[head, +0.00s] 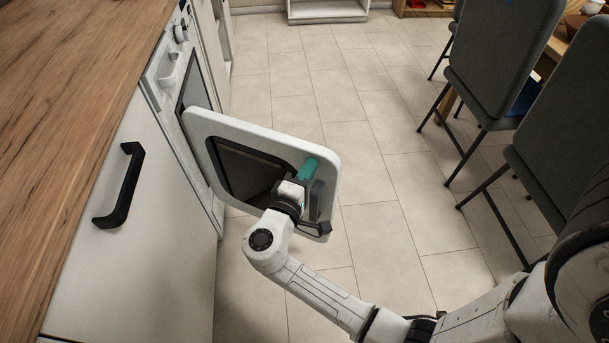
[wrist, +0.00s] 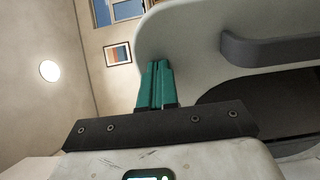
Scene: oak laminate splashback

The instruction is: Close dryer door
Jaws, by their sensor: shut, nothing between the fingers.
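The dryer door (head: 233,124) is a white rounded panel with a dark recessed window. It stands swung out from the dryer front (head: 164,80) in the head view. My gripper (head: 309,167) is at the door's right part, its teal fingers pointing up and away. In the wrist view the gripper (wrist: 157,80) is shut and empty, its fingers in front of the door's pale edge (wrist: 165,40). A grey bar handle (wrist: 270,48) on the door is to the right of the fingers. I cannot tell whether the fingers touch the door.
A wooden worktop (head: 60,70) and a white cabinet with a black handle (head: 119,185) are on the left. Dark chairs (head: 503,55) stand on the right. The tiled floor (head: 375,150) between them is clear.

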